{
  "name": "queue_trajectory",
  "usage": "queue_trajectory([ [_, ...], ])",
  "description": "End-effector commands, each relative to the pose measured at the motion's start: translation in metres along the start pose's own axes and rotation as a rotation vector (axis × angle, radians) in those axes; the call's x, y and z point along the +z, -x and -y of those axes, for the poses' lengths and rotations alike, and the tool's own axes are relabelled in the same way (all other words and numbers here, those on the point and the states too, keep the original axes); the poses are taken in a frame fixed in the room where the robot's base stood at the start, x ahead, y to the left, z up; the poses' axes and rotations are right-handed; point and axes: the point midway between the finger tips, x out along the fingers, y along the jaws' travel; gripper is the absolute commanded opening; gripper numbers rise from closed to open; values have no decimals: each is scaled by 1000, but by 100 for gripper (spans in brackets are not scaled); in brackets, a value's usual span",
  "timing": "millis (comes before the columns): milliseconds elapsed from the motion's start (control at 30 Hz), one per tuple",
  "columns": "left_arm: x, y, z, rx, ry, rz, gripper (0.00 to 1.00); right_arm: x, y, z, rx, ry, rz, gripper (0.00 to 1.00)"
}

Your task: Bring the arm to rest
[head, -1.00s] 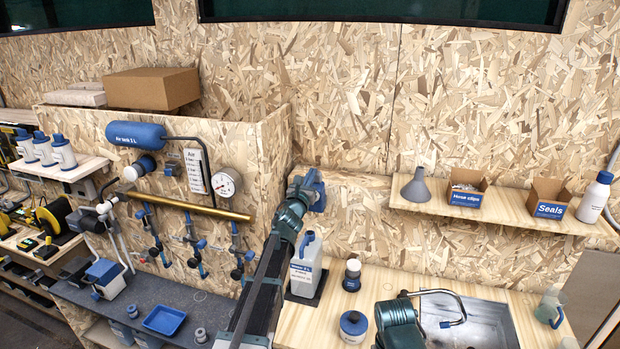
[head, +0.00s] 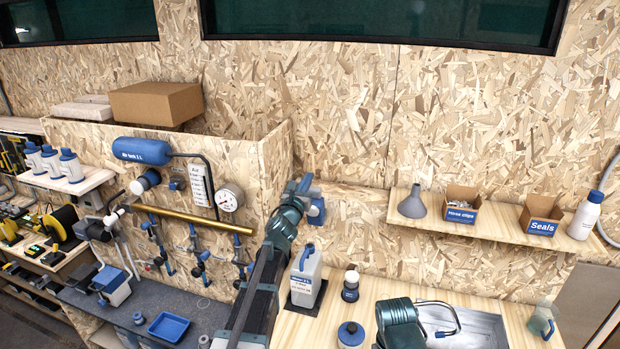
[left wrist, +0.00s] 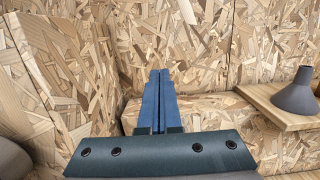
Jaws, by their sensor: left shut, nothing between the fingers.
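My left arm (head: 262,290) reaches up from the bottom of the head view toward the chipboard wall. Its left gripper (head: 316,207) is in front of the wall, above the white jug and left of the shelf. In the left wrist view the gripper's two blue fingers (left wrist: 156,98) lie side by side, shut, with nothing between them. They point at bare chipboard. A dark teal arm part (head: 399,322) that looks like my right arm shows at the bottom of the head view; no right gripper fingers can be seen.
A white jug (head: 306,277) stands on the bench close to the left arm. A shelf (head: 490,233) with a funnel (head: 412,202), a hose clips box (head: 461,205) and a seals box (head: 540,216) is to the right. A pressure gauge (head: 229,198) and brass pipe (head: 190,217) are left.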

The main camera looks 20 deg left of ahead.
Motion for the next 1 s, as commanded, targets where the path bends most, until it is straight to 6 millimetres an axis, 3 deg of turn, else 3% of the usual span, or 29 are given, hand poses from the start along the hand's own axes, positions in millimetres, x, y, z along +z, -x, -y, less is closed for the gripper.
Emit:
queue_trajectory([
  [33,13,3,0,0,0,0,0,1,12,-1,0,1,0,50],
  [267,21,8,-1,-1,1,1,0,1,19,-2,0,2,1,50],
  [367,16,10,0,6,23,-6,0,1,15,-2,0,2,1,50],
  [467,-5,19,5,54,155,-49,0,0,4,0,0,3,1,50],
  [567,-47,38,14,163,423,-131,0,-1,-16,1,1,3,0,50],
  [667,-101,70,29,328,761,-229,0,-2,-38,3,1,4,0,50],
  [800,-177,129,59,614,1203,-346,0,-4,-65,6,1,6,0,50],
  [1000,-265,231,110,1101,1653,-434,0,-6,-100,9,2,8,-1,50],
])
